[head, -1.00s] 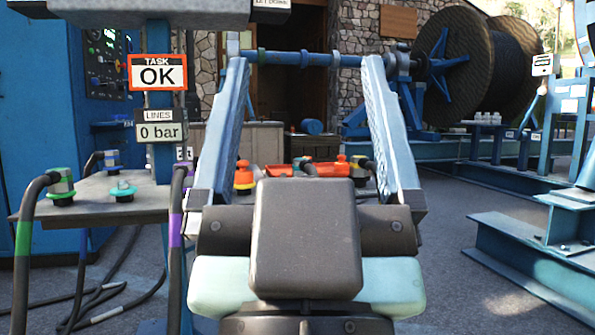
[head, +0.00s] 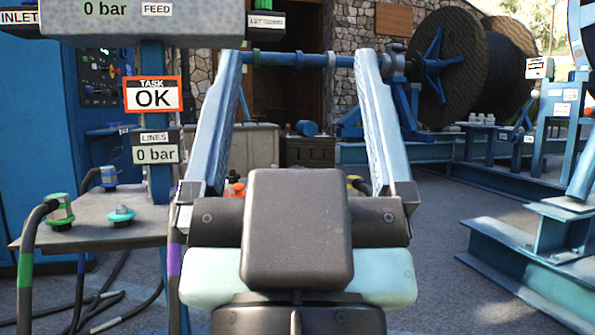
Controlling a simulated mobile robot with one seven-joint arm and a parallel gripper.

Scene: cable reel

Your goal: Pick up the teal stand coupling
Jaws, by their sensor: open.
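The teal stand coupling (head: 121,214) is a small teal ring with a paler raised middle. It sits on the grey shelf (head: 130,236) of the stand at the left in the head view. My gripper (head: 298,56) is seen from behind in the middle, its two long blue fingers spread wide with nothing visible held between them. It is to the right of the coupling and apart from it.
A green-collared coupling with a black hose (head: 60,211) stands left of the teal one; a blue-collared one (head: 108,178) is behind. The stand's post (head: 153,60) carries a TASK OK sign (head: 153,95). Orange parts (head: 235,186) are mostly hidden behind my gripper.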

